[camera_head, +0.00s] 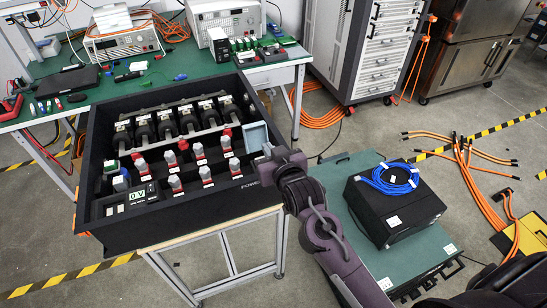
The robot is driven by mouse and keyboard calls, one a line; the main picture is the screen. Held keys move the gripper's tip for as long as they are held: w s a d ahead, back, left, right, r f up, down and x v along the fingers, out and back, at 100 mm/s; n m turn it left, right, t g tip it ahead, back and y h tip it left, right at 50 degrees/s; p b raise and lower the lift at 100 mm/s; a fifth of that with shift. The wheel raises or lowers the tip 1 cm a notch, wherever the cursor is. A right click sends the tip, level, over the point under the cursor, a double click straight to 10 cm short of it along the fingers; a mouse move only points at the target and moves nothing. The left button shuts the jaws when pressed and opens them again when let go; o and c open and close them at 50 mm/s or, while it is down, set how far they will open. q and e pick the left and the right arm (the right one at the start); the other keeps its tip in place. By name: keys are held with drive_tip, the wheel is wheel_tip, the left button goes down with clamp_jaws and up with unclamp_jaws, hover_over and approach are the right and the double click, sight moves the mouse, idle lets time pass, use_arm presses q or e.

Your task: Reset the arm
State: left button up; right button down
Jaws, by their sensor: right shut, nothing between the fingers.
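My right arm comes in from the bottom right. Its gripper (268,152) is shut and empty, over the right edge of the black test box (225,216), close to a light blue-grey framed panel (256,136). I cannot tell whether it touches the box. The box is open at the top and stands on a metal-framed stand (228,252). It holds several grey and red connectors (206,175), a row of black cylindrical parts (166,124) and a small display (143,193) that reads 0 V. My left gripper does not show.
A green workbench (180,66) with instruments and a laptop (68,82) stands behind. To the right, a black case (405,215) with a coiled blue cable (389,178) sits on a green-topped cart (335,180). Orange cables (470,180) lie on the floor. A grey cabinet (380,50) stands behind.

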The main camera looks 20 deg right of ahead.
drive_tip(key=s+d+f+n+g, duration=0.1)
drive_tip(key=s+f+g, duration=0.25)
drive_tip(key=s, duration=0.45)
drive_tip(key=s+f+g, duration=0.2)
drive_tip(key=s+g, duration=0.2)
drive_tip(key=s, duration=0.5)
drive_tip(key=s+d+f+n+g, duration=0.15)
drive_tip(key=s+g, duration=0.25)
drive_tip(key=s, duration=0.4)
wheel_tip(320, 180, down, 30)
drive_tip(key=s+g, duration=0.1)
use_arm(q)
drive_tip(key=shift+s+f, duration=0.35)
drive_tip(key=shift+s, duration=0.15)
use_arm(e)
drive_tip(key=s+d+f+g, duration=0.1)
drive_tip(key=s+d+f, duration=0.2)
drive_tip(key=s+f, duration=1.6)
drive_tip(key=shift+s+h, duration=0.3)
drive_tip(key=shift+s, duration=0.35)
